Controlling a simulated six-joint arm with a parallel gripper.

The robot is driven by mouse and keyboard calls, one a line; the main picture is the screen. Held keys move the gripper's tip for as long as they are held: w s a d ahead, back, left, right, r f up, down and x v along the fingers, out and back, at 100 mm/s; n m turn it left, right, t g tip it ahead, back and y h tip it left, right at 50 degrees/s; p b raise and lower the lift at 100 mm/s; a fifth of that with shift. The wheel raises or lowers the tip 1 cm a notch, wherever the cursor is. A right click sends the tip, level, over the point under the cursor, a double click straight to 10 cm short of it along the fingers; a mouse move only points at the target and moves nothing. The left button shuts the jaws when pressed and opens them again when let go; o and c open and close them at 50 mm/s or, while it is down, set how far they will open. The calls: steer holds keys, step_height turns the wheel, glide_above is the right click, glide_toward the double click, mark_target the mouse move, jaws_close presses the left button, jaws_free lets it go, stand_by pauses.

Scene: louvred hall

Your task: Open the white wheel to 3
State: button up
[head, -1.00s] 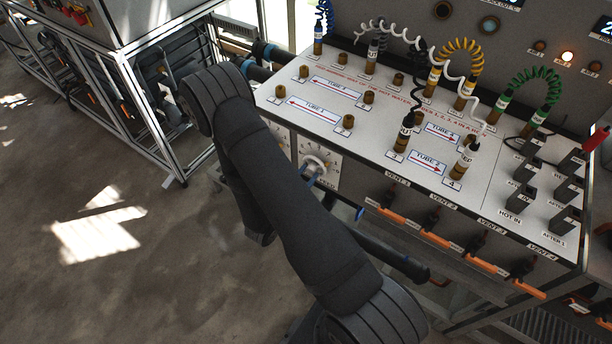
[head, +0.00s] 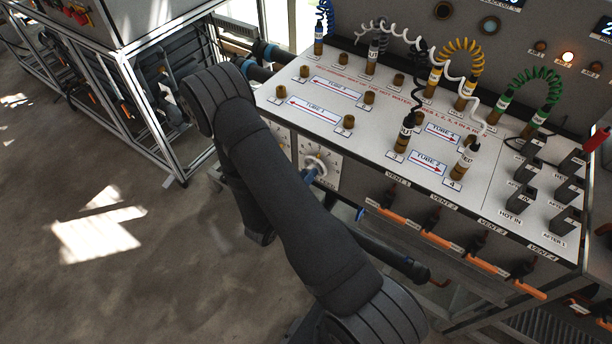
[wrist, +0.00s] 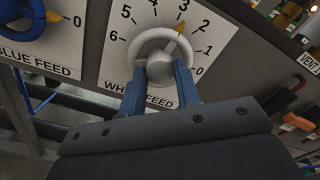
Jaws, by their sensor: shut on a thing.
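The white wheel (wrist: 147,43) sits on its white dial plate in the wrist view, with numbers 0 to 6 around it. Its orange pointer tip (wrist: 181,27) stands between 2 and 3, closer to 3. My gripper (wrist: 160,88) has its two blue fingers shut on the wheel, at the lower left and lower right of the hub. The fingers and hub hide the wheel's lower part. In the head view the wheel (head: 316,161) shows on the panel's front face, partly hidden by my arm.
A blue wheel (wrist: 22,20) on the BLUE FEED dial is to the left. Orange-handled vent levers (head: 398,216) line the panel's front to the right. Hoses and plugs stand on the panel top (head: 330,110). Open floor (head: 130,290) lies left of my arm.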

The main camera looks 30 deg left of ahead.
steer(key=shift+n, duration=0.6)
steer(key=o, duration=1)
steer(key=s, duration=1.7)
steer(key=shift+s, duration=0.25)
